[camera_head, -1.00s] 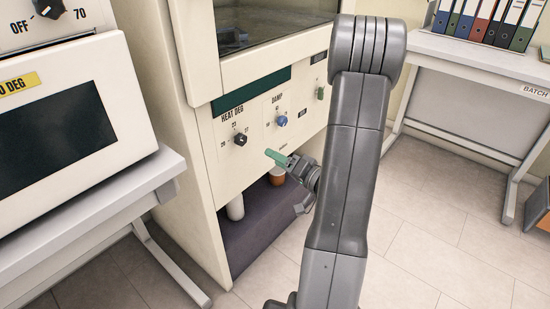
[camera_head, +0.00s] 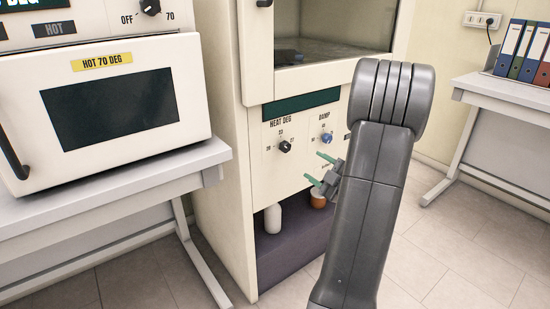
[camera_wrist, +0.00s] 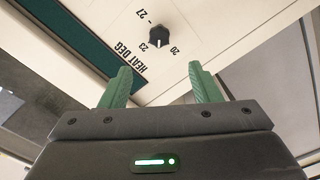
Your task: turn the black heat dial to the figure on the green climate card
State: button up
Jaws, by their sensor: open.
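The black heat dial (camera_head: 285,146) is on the cream cabinet panel under the words HEAT DEG. It also shows in the wrist view (camera_wrist: 157,36), with the figures 20, 23 and 27 around it. A pale mark is on the knob's lower side in that view; I cannot tell which figure it points to. My gripper (camera_head: 318,170) has green fingers, spread apart and empty, below and right of the dial. In the wrist view my gripper (camera_wrist: 158,80) is apart from the dial, which lies beyond the gap. I see no green climate card with a readable figure.
A blue DAMP dial (camera_head: 326,139) sits right of the heat dial. A dark green strip (camera_head: 300,104) runs above the panel. A white bottle (camera_head: 273,218) and an orange-brown cup (camera_head: 318,199) stand in the recess below. A white oven (camera_head: 115,105) stands on the left bench.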

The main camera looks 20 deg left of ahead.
aim_at(287, 148)
jog(key=shift+n, duration=0.3)
jog(key=x, duration=1.4)
jog(key=shift+b, duration=0.4)
jog(key=c, duration=1)
jog(key=shift+m, duration=0.4)
jog(key=m+p, duration=0.1)
jog(key=m, duration=0.3)
jog(key=shift+d+r, duration=0.1)
jog(key=shift+m+p, duration=0.85)
jog(key=shift+m, duration=1.35)
